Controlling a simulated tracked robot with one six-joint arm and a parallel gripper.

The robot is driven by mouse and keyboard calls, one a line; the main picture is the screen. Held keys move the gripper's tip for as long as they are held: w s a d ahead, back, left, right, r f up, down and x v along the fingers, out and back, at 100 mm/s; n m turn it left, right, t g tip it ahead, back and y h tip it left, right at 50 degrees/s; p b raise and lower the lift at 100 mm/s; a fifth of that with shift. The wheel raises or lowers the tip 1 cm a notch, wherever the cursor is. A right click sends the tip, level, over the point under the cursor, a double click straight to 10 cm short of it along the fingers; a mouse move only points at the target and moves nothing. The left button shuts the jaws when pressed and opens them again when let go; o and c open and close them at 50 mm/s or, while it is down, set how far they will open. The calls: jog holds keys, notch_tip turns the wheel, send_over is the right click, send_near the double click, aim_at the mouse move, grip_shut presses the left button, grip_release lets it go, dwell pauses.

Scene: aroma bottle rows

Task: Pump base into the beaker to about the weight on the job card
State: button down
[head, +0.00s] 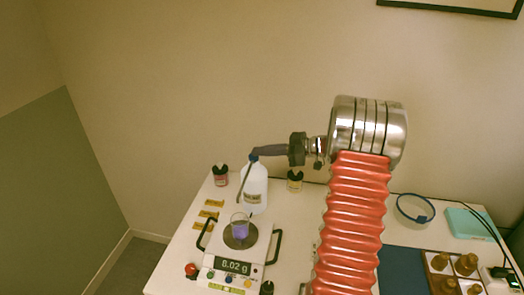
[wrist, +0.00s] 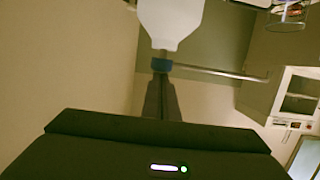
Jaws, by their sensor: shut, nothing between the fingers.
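The white pump bottle (head: 254,188) stands at the back of the table, behind the scale. Its blue collar (wrist: 161,65) and long thin spout (wrist: 222,73) show in the wrist view. My gripper (head: 258,153) is shut and empty, its fingertips at the pump's top; whether they press on it I cannot tell. The glass beaker (head: 240,228) stands on the scale's dark round pan and holds some purple liquid. The spout tip is near the beaker's mouth. The scale display (head: 233,266) reads 8.02 g or 6.02 g; the first digit is unclear. I cannot make out a job card.
The scale (head: 212,262) has dark side handles. A red-labelled bottle (head: 220,175) and a yellow-labelled bottle (head: 294,181) stand at the back. Yellow tags (head: 209,214) lie on the left. At right are a blue ring (head: 415,208), a teal box (head: 467,224) and a tray of brown bottles.

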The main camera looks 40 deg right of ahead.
jog(key=shift+f, duration=0.35)
jog(key=shift+r, duration=0.6)
jog(key=s+d+r, duration=0.5)
jog(key=s+d, duration=0.1)
jog(key=s, duration=0.1)
jog(key=shift+d+r, duration=0.25)
jog(key=shift+r, duration=0.15)
